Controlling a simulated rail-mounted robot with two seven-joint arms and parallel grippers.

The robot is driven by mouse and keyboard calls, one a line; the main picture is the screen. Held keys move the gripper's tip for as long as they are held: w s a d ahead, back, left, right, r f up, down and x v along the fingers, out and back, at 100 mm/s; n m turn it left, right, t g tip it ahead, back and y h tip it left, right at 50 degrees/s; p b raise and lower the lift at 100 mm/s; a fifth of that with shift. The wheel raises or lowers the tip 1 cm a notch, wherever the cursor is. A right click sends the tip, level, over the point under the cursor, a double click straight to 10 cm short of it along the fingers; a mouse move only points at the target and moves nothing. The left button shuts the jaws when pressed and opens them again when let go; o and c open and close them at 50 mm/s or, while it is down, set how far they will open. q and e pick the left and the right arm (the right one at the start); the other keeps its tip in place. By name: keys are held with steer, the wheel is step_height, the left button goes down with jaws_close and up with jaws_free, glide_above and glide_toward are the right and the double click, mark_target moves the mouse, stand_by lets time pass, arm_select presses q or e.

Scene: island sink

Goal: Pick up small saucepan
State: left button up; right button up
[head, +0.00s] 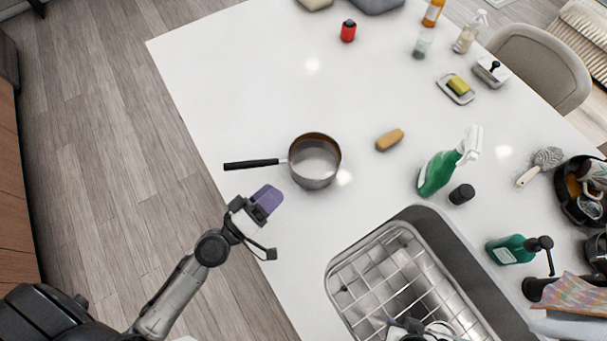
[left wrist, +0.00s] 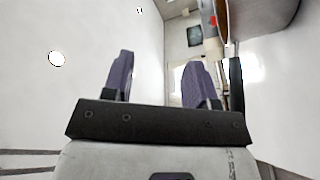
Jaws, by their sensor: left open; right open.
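The small saucepan (head: 315,165) stands upright on the white counter, a metal pan with a brownish rim. Its black handle (head: 251,164) points left toward the counter's edge. My left gripper (head: 266,200), with purple finger pads, is just below the handle in the head view, open and apart from it. In the left wrist view the two fingers (left wrist: 158,78) are spread with nothing between them. The pan's side (left wrist: 262,18) shows at upper right there, and the dark handle (left wrist: 237,90) is beside the right finger. My right gripper (head: 422,329) is open over the sink, partly cut off.
A sink with a wire rack (head: 395,280) lies at lower right. A tan sponge (head: 390,139), a green spray bottle (head: 440,172) and a dark jar (head: 461,194) stand right of the pan.

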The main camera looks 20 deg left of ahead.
mark_target(262, 161)
arm_select(q)
steer(key=a+f+n+y+b, duration=0.1)
steer(key=a+f+n+y, duration=0.1)
steer(key=n, duration=0.1)
steer(key=w+a+f+n+t+y+b, duration=0.1)
steer(key=a+f+n+y+b, duration=0.1)
steer(key=a+f+n+y, duration=0.1)
steer(key=w+a+f+n+y+b, duration=0.1)
steer(key=a+f+n+y+b, duration=0.1)
steer(key=f+n+y, duration=0.1)
steer(key=shift+a+f+t, duration=0.2)
steer(key=shift+t, duration=0.2)
steer(key=shift+w+a+f+n+y, duration=0.1)
steer(key=shift+w+a+n+y, duration=0.1)
steer(key=shift+n+y, duration=0.1)
steer(key=shift+w+a, duration=0.1)
steer(key=shift+w, duration=0.25)
steer(key=w, duration=0.2)
steer(key=w+p, duration=0.1)
steer(key=w, duration=0.3)
steer(key=shift+w+a+r, duration=0.2)
steer(key=shift+r, duration=0.15)
arm_select(e)
step_height(262, 161, down, 6)
steer(key=shift+r, duration=0.15)
arm_select(q)
steer(key=shift+c, duration=0.3)
steer(key=c, duration=0.9)
jaws_close()
